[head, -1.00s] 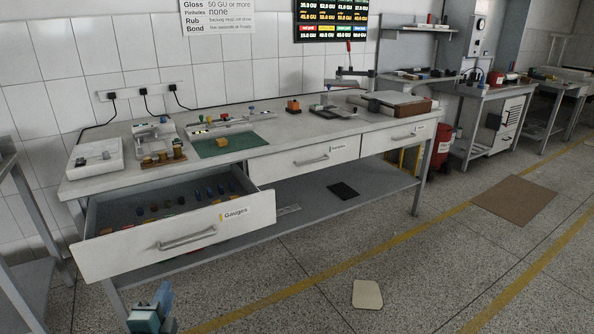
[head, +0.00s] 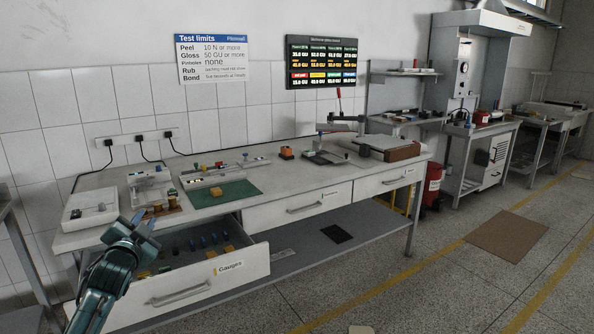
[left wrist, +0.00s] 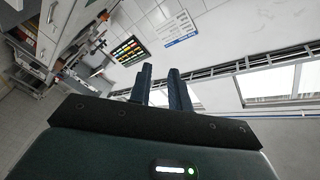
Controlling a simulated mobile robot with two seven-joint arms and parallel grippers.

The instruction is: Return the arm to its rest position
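My left gripper (head: 143,221) is raised at the left, in front of the bench and over the open gauges drawer (head: 213,287). My dark teal arm comes up from the bottom left and hides part of the drawer's left side. In the left wrist view the two dark blue fingers (left wrist: 161,88) stand apart with nothing between them. They point up toward the wall and windows. My right gripper is not in view.
The bench (head: 290,185) carries a white tray (head: 90,216), a green mat (head: 238,190) and several devices. The drawer stands pulled out toward me, with several small coloured pieces inside. The floor (head: 400,290) to the right is mostly clear.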

